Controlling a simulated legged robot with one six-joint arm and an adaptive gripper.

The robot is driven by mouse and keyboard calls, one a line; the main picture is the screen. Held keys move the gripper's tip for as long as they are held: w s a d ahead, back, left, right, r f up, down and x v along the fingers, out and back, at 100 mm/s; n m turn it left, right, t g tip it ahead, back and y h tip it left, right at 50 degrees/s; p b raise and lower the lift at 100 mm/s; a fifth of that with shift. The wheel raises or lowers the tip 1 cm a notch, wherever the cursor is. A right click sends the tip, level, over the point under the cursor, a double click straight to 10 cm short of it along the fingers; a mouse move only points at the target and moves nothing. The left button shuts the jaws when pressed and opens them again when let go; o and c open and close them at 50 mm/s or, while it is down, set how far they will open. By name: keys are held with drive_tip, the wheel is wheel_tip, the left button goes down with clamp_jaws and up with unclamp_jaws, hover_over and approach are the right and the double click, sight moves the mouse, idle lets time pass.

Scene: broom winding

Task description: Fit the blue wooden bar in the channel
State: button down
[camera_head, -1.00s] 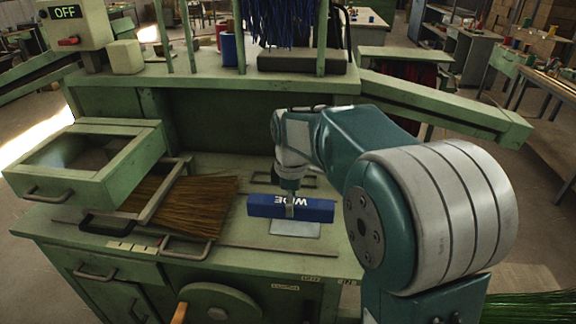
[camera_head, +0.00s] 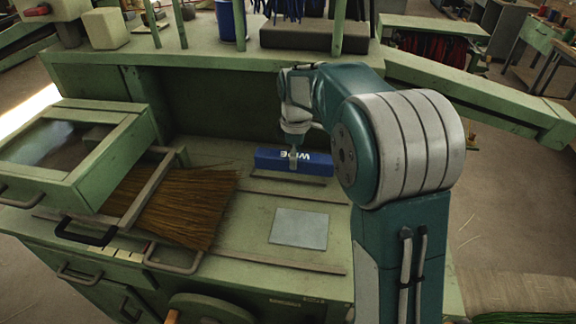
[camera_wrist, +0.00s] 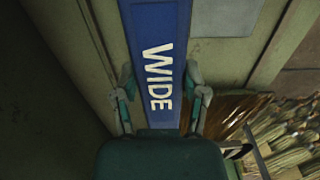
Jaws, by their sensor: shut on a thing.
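The blue wooden bar (camera_head: 319,163), marked "WIDE", lies crosswise near the back of the green bench. My gripper (camera_head: 294,160) is shut on it near its middle. In the wrist view, the bar (camera_wrist: 160,28) runs between the two fingers of my gripper (camera_wrist: 160,100), its "WIDE" face toward the camera. A thin dark strip (camera_head: 285,181) runs along the bench just in front of the bar; I cannot tell whether it is the channel's edge. The bar's underside is hidden, so I cannot tell whether it touches the bench.
A pale square plate (camera_head: 299,228) lies on the bench in front of the bar. Brown bristles (camera_head: 185,205) spread to the left, beside an open green drawer-like box (camera_head: 120,155). A raised green shelf (camera_head: 210,60) stands behind.

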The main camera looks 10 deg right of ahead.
drive_tip(key=w+f, duration=0.4)
drive_tip(key=w, duration=0.1)
drive_tip(key=w+f, duration=0.2)
drive_tip(key=shift+w+d+f, duration=0.3)
drive_tip(key=shift+w, duration=0.1)
drive_tip(key=shift+w+a+f, duration=0.1)
drive_tip(key=shift+w+f, duration=0.25)
drive_tip(key=shift+f, duration=1.6)
drive_tip(key=shift+c, duration=0.6)
unclamp_jaws()
drive_tip(key=shift+f, duration=0.15)
